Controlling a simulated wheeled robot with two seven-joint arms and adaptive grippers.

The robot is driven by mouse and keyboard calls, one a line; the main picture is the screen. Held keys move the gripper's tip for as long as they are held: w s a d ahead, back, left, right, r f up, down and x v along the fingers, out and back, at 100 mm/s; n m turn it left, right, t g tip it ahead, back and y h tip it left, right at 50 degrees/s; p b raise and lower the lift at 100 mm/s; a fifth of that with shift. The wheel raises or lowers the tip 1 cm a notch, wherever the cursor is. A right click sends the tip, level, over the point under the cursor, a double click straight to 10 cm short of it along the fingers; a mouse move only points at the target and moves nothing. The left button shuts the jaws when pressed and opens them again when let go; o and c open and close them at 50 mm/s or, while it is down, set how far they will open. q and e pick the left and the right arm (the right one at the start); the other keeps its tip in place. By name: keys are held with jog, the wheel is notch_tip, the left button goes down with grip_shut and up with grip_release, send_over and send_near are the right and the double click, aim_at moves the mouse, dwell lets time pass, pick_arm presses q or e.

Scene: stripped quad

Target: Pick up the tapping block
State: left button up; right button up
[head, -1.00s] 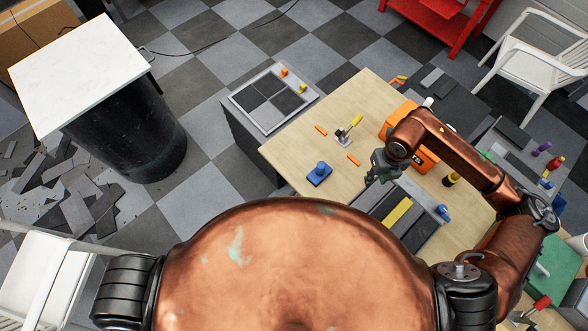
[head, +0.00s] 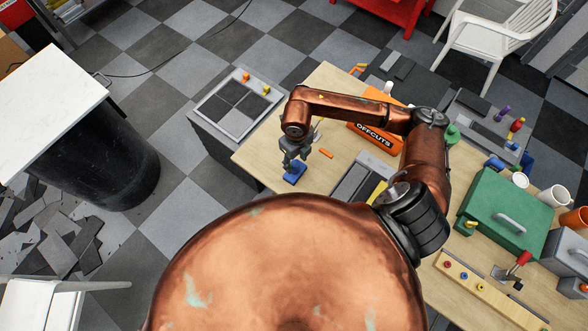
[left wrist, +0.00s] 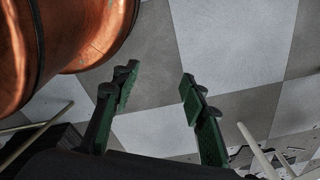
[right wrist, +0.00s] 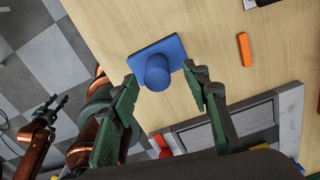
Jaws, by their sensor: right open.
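The tapping block is a blue flat plate with a round knob on top. In the head view the tapping block (head: 295,176) lies on the wooden table near its left edge, partly hidden by my right gripper (head: 293,160) just over it. In the right wrist view the tapping block (right wrist: 173,48) lies ahead of the open fingers of my right gripper (right wrist: 160,82), its knob roughly between the fingertips. I cannot tell whether they touch it. My left gripper (left wrist: 158,82) is open and empty above the tiled floor in the left wrist view; the head view does not show it.
An orange stick (right wrist: 245,48) lies right of the block. A grey tray (right wrist: 250,120) is near the right finger. The orange offcuts box (head: 375,138) stands behind my right arm. A green case (head: 500,215) sits at right. A grey cabinet (head: 205,122) stands left of the table.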

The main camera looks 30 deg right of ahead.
jog(key=shift+w+a+f+p, duration=0.15)
jog(key=shift+f+p, duration=0.3)
jog(key=shift+f, duration=1.55)
jog(key=shift+c, duration=0.4)
grip_shut()
